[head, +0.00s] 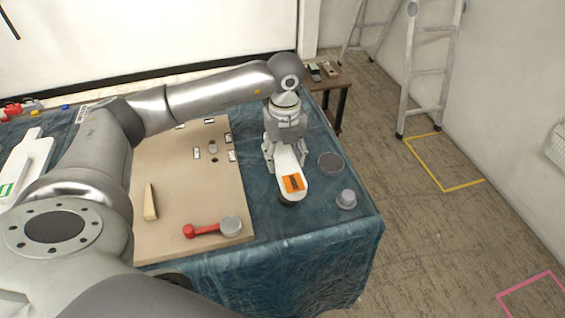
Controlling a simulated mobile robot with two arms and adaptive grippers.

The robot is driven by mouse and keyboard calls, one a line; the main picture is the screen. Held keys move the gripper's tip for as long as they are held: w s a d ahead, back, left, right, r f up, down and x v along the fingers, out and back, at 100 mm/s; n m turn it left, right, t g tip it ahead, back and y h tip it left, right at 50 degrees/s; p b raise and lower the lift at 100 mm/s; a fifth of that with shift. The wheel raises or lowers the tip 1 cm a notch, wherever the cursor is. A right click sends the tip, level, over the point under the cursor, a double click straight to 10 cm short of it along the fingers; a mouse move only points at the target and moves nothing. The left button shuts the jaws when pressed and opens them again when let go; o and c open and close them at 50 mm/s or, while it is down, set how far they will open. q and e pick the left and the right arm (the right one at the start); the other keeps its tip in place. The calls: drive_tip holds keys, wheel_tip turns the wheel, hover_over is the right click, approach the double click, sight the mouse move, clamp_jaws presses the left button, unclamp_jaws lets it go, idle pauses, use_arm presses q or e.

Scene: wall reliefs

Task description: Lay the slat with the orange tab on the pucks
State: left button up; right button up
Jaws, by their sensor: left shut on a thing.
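A white slat (288,160) with an orange tab (294,184) is held between the fingers of my left gripper (285,153), near the right side of the table. Its tabbed end points toward the front of the table. A flat dark disc (330,162) lies to the right of the slat. The slat's far end is hidden by the gripper. My right gripper is not in view.
A tan board (180,218) carries a red-handled tool (205,230), a cream wedge (150,202) and small tiles. A grey knob-like piece (346,199) stands near the right edge of the blue-covered table (270,262). A white piece with a green label (28,162) lies far left.

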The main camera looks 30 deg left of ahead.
sight(283, 158)
use_arm(q)
drive_tip(key=w+a+f, duration=0.1)
drive_tip(key=w+f, duration=0.1)
drive_tip(key=f, duration=0.1)
drive_tip(key=w+a+f, duration=0.1)
drive_tip(key=f, duration=0.1)
drive_tip(key=shift+w+a+f+p, duration=0.15)
drive_tip(key=shift+a+p, duration=0.2)
drive_tip(key=shift+p, duration=0.05)
wheel_tip(283, 158, down, 4)
drive_tip(key=shift+w+a+r+p, duration=0.15)
drive_tip(key=shift+r+p, duration=0.1)
drive_tip(key=shift+p, duration=0.35)
drive_tip(key=shift+f+b, duration=0.5)
drive_tip(key=shift+f, duration=0.15)
drive_tip(key=o, duration=1.1)
drive_tip(key=shift+r, duration=0.15)
